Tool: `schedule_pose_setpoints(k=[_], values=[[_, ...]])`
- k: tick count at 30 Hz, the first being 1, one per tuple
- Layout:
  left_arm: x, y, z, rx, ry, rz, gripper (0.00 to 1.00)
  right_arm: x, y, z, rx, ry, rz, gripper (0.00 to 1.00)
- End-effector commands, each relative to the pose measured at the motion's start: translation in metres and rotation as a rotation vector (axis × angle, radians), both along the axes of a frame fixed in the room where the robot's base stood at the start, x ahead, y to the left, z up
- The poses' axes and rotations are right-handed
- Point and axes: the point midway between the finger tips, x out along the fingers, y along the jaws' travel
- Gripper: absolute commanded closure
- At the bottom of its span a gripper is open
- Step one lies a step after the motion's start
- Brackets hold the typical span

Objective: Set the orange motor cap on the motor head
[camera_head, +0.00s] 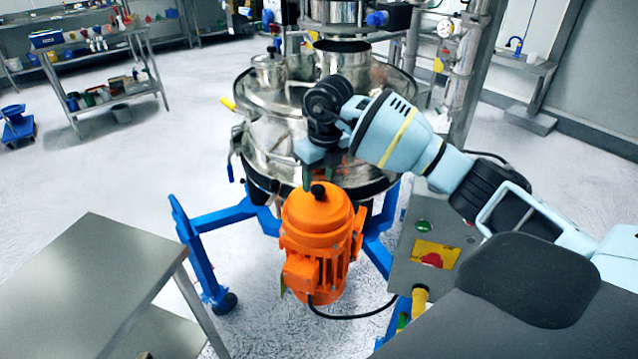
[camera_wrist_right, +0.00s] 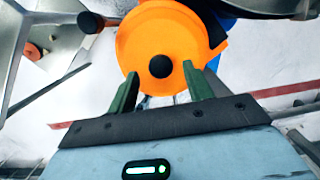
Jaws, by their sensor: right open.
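The orange motor cap (camera_head: 315,215) sits level on top of the ribbed orange motor (camera_head: 325,265), with a black knob (camera_head: 318,190) at its centre. I see no gap between cap and motor head. My right gripper (camera_head: 319,178) is just above the cap, its green fingers pointing down and apart. In the right wrist view the cap (camera_wrist_right: 150,40) is a round orange disc, and its black knob (camera_wrist_right: 160,67) shows between the open fingertips (camera_wrist_right: 160,72), with clear space on both sides. The gripper holds nothing. My left gripper is out of view.
The steel sifter drum (camera_head: 270,140) stands right behind the motor on blue legs (camera_head: 200,255). A grey control box (camera_head: 430,250) with a red knob stands to the right. A bare steel table (camera_head: 90,265) is at the front left. Open floor lies left of the sifter.

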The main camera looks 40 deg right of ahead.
Motion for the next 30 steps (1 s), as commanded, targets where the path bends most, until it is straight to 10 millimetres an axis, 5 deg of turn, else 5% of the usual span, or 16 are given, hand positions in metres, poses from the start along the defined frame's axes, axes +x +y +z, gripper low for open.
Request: schedule_pose_setpoints(k=[13, 30], values=[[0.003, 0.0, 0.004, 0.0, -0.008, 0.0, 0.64, -0.012, -0.001, 0.085, 0.0, -0.002, 0.0, 0.49], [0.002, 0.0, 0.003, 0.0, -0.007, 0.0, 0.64, -0.016, 0.0, 0.099, 0.003, 0.003, 0.001, 0.49]])
